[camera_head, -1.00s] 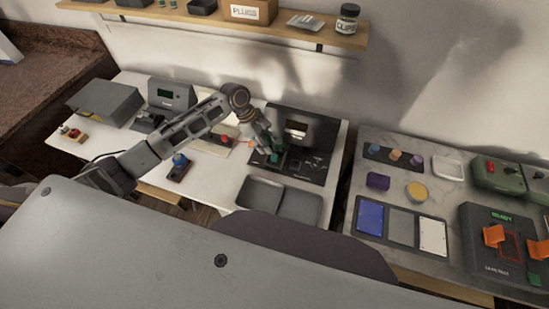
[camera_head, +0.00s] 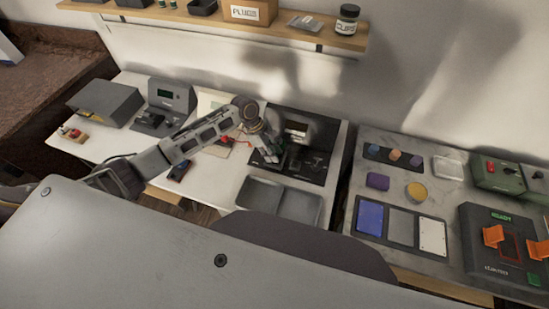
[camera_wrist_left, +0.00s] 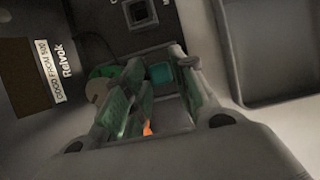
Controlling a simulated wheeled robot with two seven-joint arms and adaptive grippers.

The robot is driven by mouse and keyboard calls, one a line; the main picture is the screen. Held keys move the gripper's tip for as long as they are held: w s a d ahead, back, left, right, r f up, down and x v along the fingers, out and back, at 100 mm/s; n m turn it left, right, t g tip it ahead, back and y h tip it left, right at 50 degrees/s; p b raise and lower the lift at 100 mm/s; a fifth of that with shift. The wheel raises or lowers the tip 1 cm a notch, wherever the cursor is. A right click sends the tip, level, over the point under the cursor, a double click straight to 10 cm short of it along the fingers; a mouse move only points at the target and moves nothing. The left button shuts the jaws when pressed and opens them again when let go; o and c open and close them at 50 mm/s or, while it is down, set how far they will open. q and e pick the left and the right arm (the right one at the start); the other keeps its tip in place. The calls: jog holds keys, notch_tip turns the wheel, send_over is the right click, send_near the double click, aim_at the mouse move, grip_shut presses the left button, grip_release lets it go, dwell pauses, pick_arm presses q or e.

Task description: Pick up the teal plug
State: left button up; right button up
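A small teal block (camera_wrist_left: 160,74), which looks like the teal plug, sits at the far end of the gap between the fingertips in the left wrist view. My left gripper (camera_wrist_left: 158,65) has one finger on each side of it. The view is dark, and I cannot tell whether the fingers press on it or only stand around it. In the head view my left gripper (camera_head: 269,154) points down over the black station (camera_head: 309,163), and the teal block cannot be made out there. My right gripper is in neither view.
A grey two-part tray (camera_head: 279,198) lies just in front of the black station. A dark piece with a blue top (camera_head: 179,170) stands left of the gripper. A grey marble table (camera_head: 350,145) on the right holds several parts. A wooden shelf (camera_head: 290,30) runs above.

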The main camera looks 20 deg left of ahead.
pick_arm(q)
jog(key=shift+d+f, duration=0.15)
jog(key=shift+f, duration=0.2)
jog(key=c, duration=0.5)
jog(key=shift+r, duration=0.15)
jog(key=shift+c, duration=0.2)
notch_tip(320, 180, up, 10)
dwell(0.5)
dwell(0.4)
